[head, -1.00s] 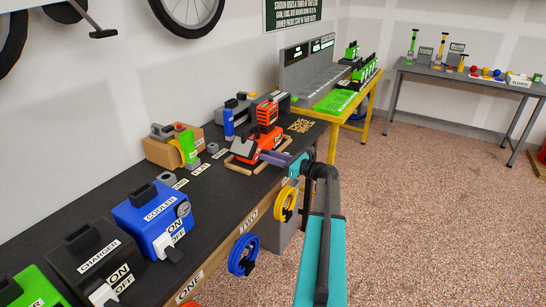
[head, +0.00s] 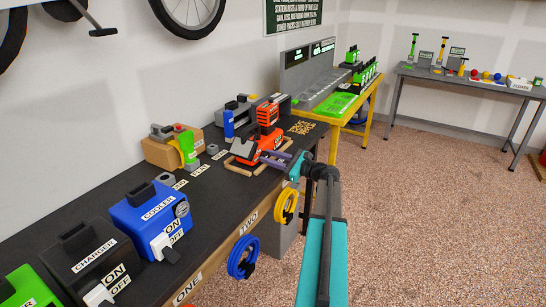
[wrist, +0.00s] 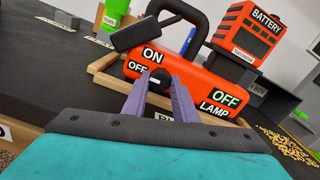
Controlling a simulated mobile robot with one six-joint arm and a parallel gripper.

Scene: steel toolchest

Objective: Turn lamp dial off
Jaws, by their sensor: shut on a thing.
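The orange lamp (wrist: 190,68) with a black handle stands on the dark bench, and it also shows in the head view (head: 240,150). Its front has ON and OFF labels beside a small black dial (wrist: 157,77), a larger OFF label at right and a LAMP label. My gripper (wrist: 161,82) is at the lamp's front, its two purple fingers shut on the dial, one on each side. The fingers partly hide the dial, so I cannot tell its exact setting. In the head view my gripper (head: 272,157) reaches the lamp from the right.
A wooden frame (wrist: 108,62) surrounds the lamp's base. A blue cooler box (head: 152,213) and black charger box (head: 93,268) are nearer on the bench. Yellow cable (head: 286,206) hangs at its front edge.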

